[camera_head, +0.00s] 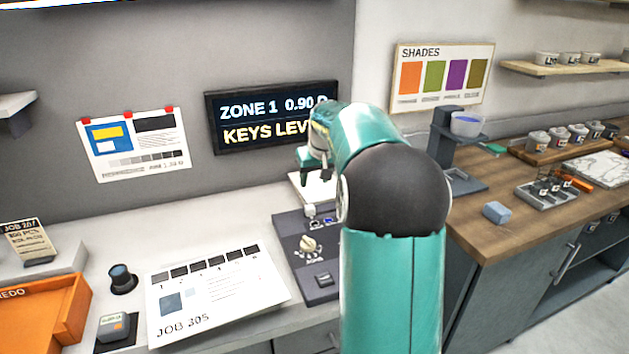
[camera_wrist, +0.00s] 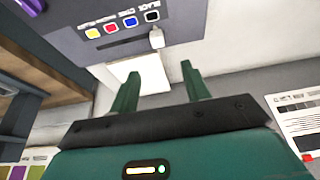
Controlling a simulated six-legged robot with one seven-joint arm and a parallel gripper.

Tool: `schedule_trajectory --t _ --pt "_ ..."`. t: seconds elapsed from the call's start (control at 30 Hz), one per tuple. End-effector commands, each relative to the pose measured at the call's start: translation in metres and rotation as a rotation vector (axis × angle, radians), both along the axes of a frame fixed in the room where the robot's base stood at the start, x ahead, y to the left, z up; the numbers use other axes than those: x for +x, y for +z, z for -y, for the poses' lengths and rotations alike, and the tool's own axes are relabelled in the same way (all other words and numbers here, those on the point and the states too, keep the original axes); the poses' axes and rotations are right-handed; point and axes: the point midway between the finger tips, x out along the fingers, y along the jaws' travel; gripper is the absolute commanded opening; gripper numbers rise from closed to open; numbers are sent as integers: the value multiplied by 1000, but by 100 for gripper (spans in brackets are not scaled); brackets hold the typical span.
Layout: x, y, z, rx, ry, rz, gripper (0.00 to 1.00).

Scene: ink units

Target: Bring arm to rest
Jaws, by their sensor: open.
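My gripper (camera_wrist: 163,88) is open and empty in the wrist view, its two green fingers spread apart. Beyond the fingers are a dark control panel (camera_wrist: 100,12) with yellow, red, blue and black keys and a white pad (camera_wrist: 118,75). In the head view my teal arm is bent, with the gripper end (camera_head: 317,172) above the back of the dark control panel (camera_head: 290,255). My arm hides the right part of that panel and the end of the wall display's text.
A display (camera_head: 230,144) reads "ZONE 1" and "KEYS LEV". A JOB 305 sheet (camera_head: 230,305), a dark knob (camera_head: 122,278) and an orange tray (camera_head: 50,310) are at left.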

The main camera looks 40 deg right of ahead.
Motion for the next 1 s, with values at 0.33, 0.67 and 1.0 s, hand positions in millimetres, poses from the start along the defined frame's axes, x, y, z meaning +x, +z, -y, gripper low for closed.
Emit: schedule_trajectory --t 0.33,0.67,1.0 --pt "0 0 0 0 0 0 47" --pt "-24 34 -88 -28 63 6 47" --pt "-115 59 -225 -55 162 32 47"
